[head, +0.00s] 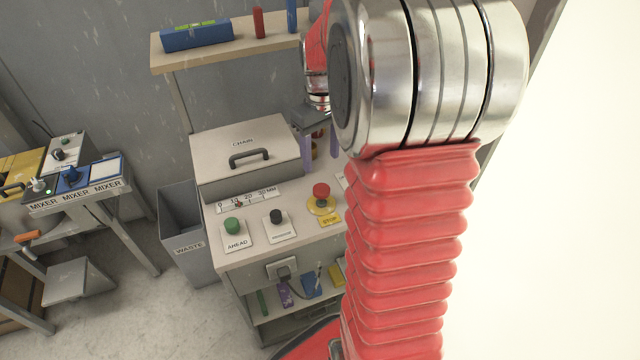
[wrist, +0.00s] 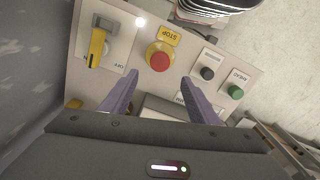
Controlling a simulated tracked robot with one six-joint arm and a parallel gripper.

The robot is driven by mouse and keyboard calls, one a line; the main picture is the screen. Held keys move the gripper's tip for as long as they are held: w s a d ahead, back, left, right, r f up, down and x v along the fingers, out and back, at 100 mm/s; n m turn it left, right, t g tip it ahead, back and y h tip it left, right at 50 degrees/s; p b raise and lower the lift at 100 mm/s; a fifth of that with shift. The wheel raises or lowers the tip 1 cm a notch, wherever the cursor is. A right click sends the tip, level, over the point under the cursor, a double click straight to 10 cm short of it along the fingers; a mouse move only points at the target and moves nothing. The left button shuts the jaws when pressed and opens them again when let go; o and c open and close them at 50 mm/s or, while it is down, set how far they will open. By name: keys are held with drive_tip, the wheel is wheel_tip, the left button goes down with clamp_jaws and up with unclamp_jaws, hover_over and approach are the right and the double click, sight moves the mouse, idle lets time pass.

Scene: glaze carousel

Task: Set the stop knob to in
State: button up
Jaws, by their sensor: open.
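The stop knob (head: 321,190) is a red mushroom cap standing above a round yellow base, beside a yellow STOP label (head: 330,219) on the console top. In the wrist view the knob (wrist: 159,56) lies just beyond the fingertips, centred between them. I cannot tell from these views whether it is in or out. My gripper (wrist: 158,79) has its two purple fingers spread and empty, apart from the knob. In the head view my gripper (head: 319,147) is behind the knob, partly hidden by my arm.
Left of the knob are a black knob (head: 276,216) and a green AHEAD button (head: 233,226). A yellow lever (wrist: 97,48) shows in the wrist view. The CHAIN box (head: 246,150) with its handle stands behind, below a shelf (head: 228,47). A waste bin (head: 185,232) stands left.

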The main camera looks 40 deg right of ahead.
sight(321, 188)
wheel_tip(321, 188, down, 11)
drive_tip(key=shift+r, duration=0.1)
idle(0.3)
drive_tip(key=shift+c, duration=0.6)
clamp_jaws()
